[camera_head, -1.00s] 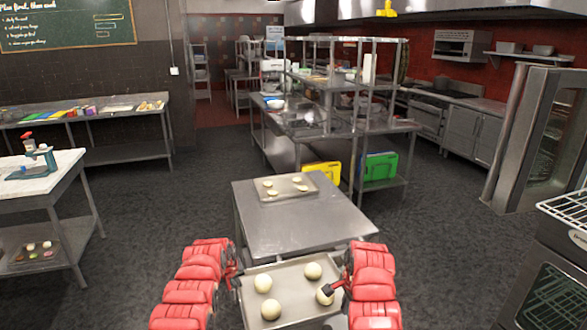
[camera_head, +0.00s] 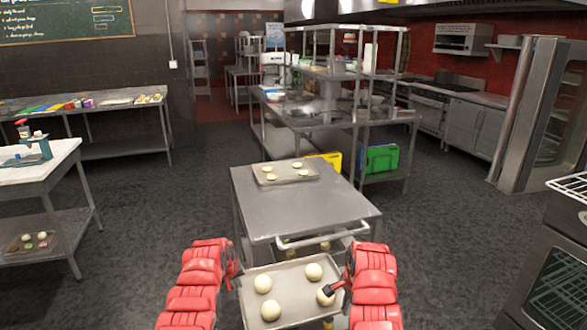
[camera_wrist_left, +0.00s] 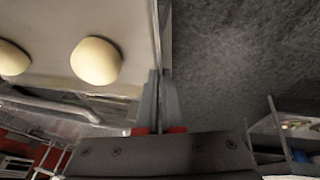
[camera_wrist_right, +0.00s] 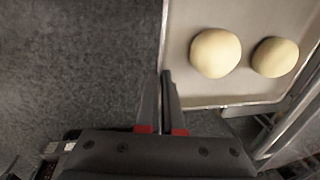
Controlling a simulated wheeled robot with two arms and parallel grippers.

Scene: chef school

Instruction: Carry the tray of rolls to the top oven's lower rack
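A metal tray (camera_head: 287,277) with several pale round rolls (camera_head: 263,284) is held level in front of me, in front of the cart. My left gripper (camera_head: 238,278) is shut on the tray's left edge; the rim sits between its fingers in the left wrist view (camera_wrist_left: 160,75). My right gripper (camera_head: 341,287) is shut on the tray's right edge, which also shows in the right wrist view (camera_wrist_right: 166,75). At the right edge of the head view stands an oven (camera_head: 552,290) with a glass door and a wire rack (camera_head: 570,186) at its top.
A steel cart (camera_head: 300,205) with a handle stands just ahead, bearing another tray (camera_head: 258,172) of rolls. A tall glass-door unit (camera_head: 535,125) stands at the right. A marble-topped table (camera_head: 40,155) is at left. The floor (camera_head: 450,240) between cart and oven is clear.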

